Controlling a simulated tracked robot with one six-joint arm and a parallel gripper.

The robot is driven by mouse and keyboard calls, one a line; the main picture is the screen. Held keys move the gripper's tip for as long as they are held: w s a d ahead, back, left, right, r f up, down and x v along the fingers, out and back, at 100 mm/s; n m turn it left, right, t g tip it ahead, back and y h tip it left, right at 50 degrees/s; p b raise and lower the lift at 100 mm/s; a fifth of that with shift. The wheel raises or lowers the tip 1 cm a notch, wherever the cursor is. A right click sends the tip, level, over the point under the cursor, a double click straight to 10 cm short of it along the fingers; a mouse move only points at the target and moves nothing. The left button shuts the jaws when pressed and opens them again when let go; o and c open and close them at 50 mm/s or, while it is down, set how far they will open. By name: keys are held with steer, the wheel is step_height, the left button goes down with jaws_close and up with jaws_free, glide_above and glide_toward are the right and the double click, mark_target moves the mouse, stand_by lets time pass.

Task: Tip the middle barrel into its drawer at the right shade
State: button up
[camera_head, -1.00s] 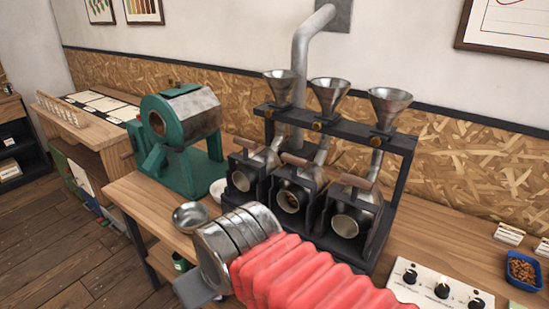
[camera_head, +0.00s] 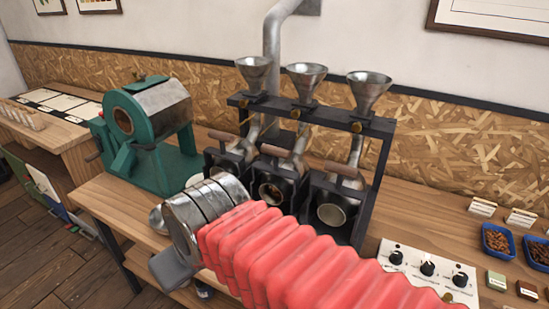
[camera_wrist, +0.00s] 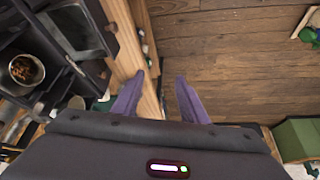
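Three small metal roasting barrels sit in a black frame (camera_head: 366,185) on the wooden bench. The middle barrel (camera_head: 271,190) faces front, with brown beans inside its dark mouth and a wooden handle above it. My red-sleeved arm crosses in front and covers the area under the left and middle barrels, so I cannot make out the middle drawer. My gripper (camera_head: 172,272) is left of the barrels, over the bench's front edge. In the wrist view its two purple fingers (camera_wrist: 160,77) are apart with nothing between them. There a round cup-like opening with beans (camera_wrist: 26,70) shows at left; I cannot tell which barrel it is.
A green drum roaster (camera_head: 150,135) stands left of the frame. A white panel with three black knobs (camera_head: 428,269) and blue trays of beans (camera_head: 497,242) lie to the right. Metal funnels (camera_head: 306,80) top the frame. Floor (camera_wrist: 225,55) lies beyond the bench edge.

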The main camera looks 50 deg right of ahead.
steer(key=w+d+r, duration=0.4)
steer(key=d+r, duration=0.3)
steer(key=d, duration=0.2)
steer(key=n, duration=0.1)
glide_toward(278, 153)
steer(key=d+r, duration=0.1)
steer(key=shift+w+d+r+g, duration=0.2)
steer(key=shift+w+r+g, duration=0.1)
steer(key=shift+g, duration=0.1)
steer(key=shift+f, duration=0.1)
steer(key=x, duration=1.3)
steer(key=shift+w+a+f, duration=0.15)
steer(key=shift+a+f, duration=0.1)
steer(key=shift+f, duration=0.1)
steer(key=shift+c, duration=0.4)
